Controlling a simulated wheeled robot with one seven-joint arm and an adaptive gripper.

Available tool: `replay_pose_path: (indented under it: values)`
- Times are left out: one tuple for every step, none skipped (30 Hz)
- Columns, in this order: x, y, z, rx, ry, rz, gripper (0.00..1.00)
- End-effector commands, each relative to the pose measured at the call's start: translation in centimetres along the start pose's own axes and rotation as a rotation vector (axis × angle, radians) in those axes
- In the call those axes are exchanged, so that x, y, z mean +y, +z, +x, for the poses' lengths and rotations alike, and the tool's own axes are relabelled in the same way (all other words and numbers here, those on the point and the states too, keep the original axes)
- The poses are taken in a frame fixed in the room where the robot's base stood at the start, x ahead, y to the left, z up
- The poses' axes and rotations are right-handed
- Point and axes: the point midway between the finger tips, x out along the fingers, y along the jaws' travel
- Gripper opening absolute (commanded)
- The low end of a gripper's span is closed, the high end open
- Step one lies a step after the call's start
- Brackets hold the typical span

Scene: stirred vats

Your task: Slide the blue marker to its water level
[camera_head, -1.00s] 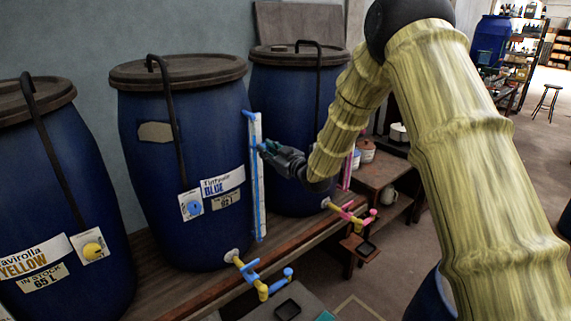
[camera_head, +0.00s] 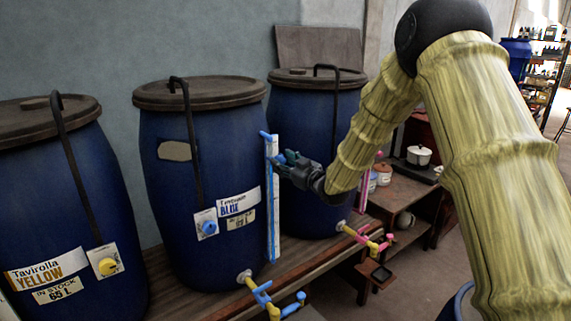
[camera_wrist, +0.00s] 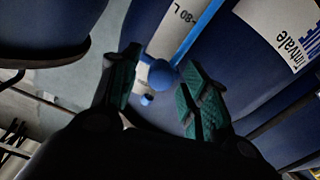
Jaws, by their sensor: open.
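The blue marker (camera_wrist: 161,75) is a round blue knob on the white gauge strip, just below the "80 L" mark in the wrist view. It sits between the tips of my gripper (camera_wrist: 160,95), whose green-padded fingers are spread and show a gap on both sides of it. The gauge strip (camera_head: 272,210) stands upright on the right side of the middle vat (camera_head: 172,225), labelled "BLUE". In the head view my gripper (camera_head: 284,165) is beside the strip's upper part and hides the marker. The water level cannot be made out.
The vat labelled "YELLOW" (camera_head: 50,200) stands at left, and another blue vat (camera_head: 312,110) stands behind my gripper. They rest on a wooden bench (camera_head: 165,290). Taps (camera_head: 268,297) stick out in front. A low shelf (camera_head: 405,185) is at right.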

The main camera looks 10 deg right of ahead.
Motion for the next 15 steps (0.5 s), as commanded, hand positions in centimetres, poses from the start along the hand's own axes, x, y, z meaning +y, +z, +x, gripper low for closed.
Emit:
replay_pose_path:
  values:
    - [0.0,0.0,0.0,0.000,0.000,0.000,0.46]
    - [0.0,0.0,-0.1,0.000,0.000,0.000,0.46]
    - [0.0,0.0,-0.2,0.000,0.000,0.000,0.46]
    - [0.0,0.0,-0.3,0.000,0.000,0.000,0.46]
    - [0.1,0.0,-0.5,0.000,0.000,0.000,0.46]
    - [0.1,0.0,-0.8,0.000,0.001,0.000,0.46]
    - [0.1,0.0,-1.1,-0.001,0.001,0.001,0.46]
    - [0.1,0.1,-1.5,-0.002,0.001,0.001,0.46]
    - [0.1,0.1,-2.1,-0.002,0.002,0.001,0.46]
    - [0.1,0.1,-2.6,-0.002,0.002,0.001,0.46]
    - [0.1,0.0,-3.1,-0.001,0.002,0.001,0.46]
    - [0.1,0.0,-3.9,0.000,0.002,0.001,0.46]
    - [0.1,0.0,-4.4,-0.002,0.002,0.002,0.46]
    - [0.1,0.0,-5.0,-0.001,0.001,0.002,0.46]
    - [0.1,0.0,-5.8,-0.001,0.001,0.002,0.46]
